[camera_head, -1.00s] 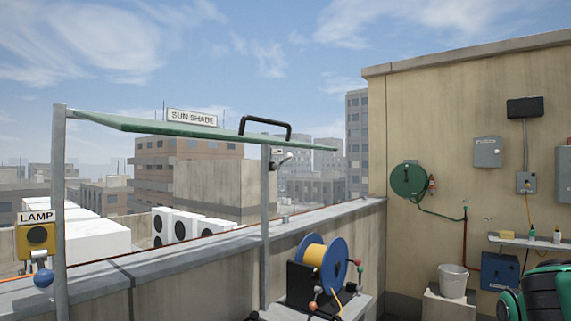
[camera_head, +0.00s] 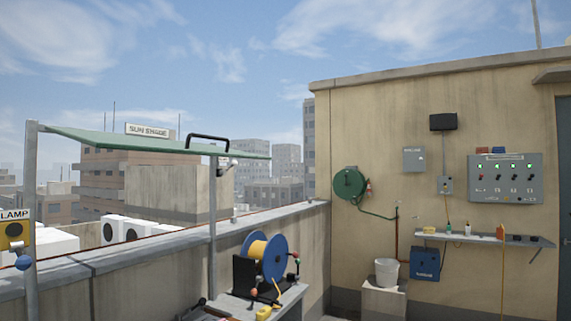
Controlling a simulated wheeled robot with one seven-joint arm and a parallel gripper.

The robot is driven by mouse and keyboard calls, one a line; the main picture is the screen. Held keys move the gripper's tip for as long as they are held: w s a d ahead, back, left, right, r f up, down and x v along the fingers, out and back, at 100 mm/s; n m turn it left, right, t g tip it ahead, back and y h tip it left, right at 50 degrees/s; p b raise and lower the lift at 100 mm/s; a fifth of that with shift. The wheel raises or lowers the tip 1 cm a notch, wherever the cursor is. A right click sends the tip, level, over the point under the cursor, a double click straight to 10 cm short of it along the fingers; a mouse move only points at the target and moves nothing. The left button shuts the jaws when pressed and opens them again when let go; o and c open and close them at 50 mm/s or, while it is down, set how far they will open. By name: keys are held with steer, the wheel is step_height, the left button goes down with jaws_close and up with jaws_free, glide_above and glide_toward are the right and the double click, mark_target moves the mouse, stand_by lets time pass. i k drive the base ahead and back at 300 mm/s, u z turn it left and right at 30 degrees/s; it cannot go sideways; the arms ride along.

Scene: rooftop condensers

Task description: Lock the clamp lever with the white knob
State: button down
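A small lever with a pale, whitish knob (camera_head: 234,163) sits on the post (camera_head: 213,215) that holds up the green sun shade (camera_head: 120,142), just below the shade's right part. It is small in view, and I cannot tell whether the clamp is locked or loose. A black handle (camera_head: 208,137) stands on the shade above it. My gripper is not in view.
A blue cable reel (camera_head: 276,258) with red-knobbed levers stands on a bench below the shade. A lamp switch with a blue knob (camera_head: 23,262) is at far left. A parapet (camera_head: 130,275) runs behind. A bucket (camera_head: 387,271), shelf (camera_head: 475,238) and control panel (camera_head: 506,178) are right.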

mark_target(234, 163)
steer(key=z, duration=0.2)
steer(key=k, duration=0.4)
steer(key=z, duration=0.05)
steer(key=i, duration=0.8)
steer(key=u, duration=0.7)
steer(key=i, duration=1.75)
steer(key=u, duration=0.45)
